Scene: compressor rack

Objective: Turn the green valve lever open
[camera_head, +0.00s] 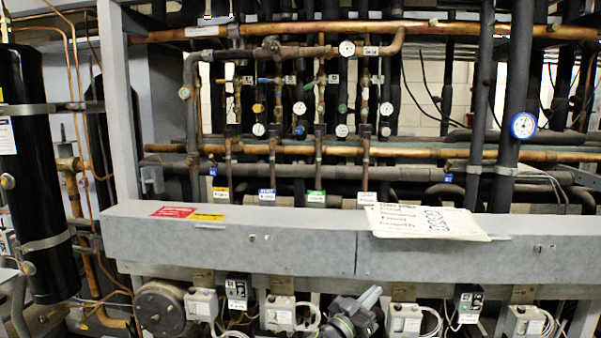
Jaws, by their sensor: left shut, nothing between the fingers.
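A small green lever (333,79) sits on a vertical copper pipe in the upper middle of the head view, behind the grey beam. It is small at this distance, and its exact angle is hard to tell. My left gripper (370,298) is at the bottom middle, in front of the beam and well below and apart from the lever. It is shut and empty. My right gripper is not in view.
A long grey beam (300,240) crosses in front of the pipes, with a white paper sign (427,222) on it. Grey control boxes (404,318) with cables hang below. A black cylinder (28,170) stands at left. Several other coloured handles and gauges (347,48) surround the lever.

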